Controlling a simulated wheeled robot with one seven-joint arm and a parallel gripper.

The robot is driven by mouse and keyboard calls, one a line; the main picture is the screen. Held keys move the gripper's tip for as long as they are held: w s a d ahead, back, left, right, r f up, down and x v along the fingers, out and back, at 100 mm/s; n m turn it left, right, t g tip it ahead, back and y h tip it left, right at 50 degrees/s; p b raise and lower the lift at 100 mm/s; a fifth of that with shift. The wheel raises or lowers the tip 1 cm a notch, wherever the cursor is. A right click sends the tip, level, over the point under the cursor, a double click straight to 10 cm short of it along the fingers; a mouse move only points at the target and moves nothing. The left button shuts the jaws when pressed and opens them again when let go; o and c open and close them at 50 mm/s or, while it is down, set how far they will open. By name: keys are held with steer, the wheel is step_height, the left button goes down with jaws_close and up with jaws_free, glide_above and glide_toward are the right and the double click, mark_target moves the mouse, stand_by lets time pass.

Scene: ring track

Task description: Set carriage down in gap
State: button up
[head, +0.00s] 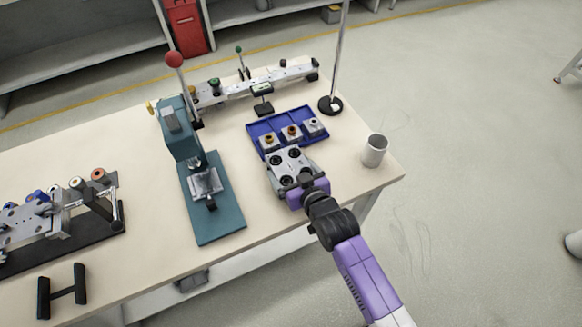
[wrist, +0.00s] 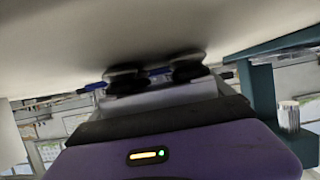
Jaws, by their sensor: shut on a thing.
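The carriage (head: 283,176) is a grey plate with several dark round rollers. My gripper (head: 302,186) is shut on its near edge. In the head view it shows over the right part of the table, just in front of the blue tray; whether it touches the table is unclear. In the wrist view the carriage plate (wrist: 165,95) and two dark rollers (wrist: 187,70) sit beyond my purple gripper (wrist: 160,120). A metal track assembly (head: 38,218) on a black base stands at the far left. I cannot tell which opening is the gap.
A teal press (head: 215,215) with a red-knobbed lever stands left of the carriage. The blue tray (head: 257,128) holds metal parts.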

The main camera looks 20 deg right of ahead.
steer(key=shift+w+r, duration=0.1)
steer(key=shift+r, duration=0.05)
steer(key=o, duration=1.8)
steer(key=shift+f, duration=0.3)
steer(key=shift+r, duration=0.1)
steer(key=shift+s+r, duration=0.1)
steer(key=shift+s, duration=0.15)
steer(key=v, duration=1.1)
steer(key=shift+s+r+b, duration=0.2)
steer(key=shift+s+b, duration=0.1)
steer(key=shift+b, duration=0.1)
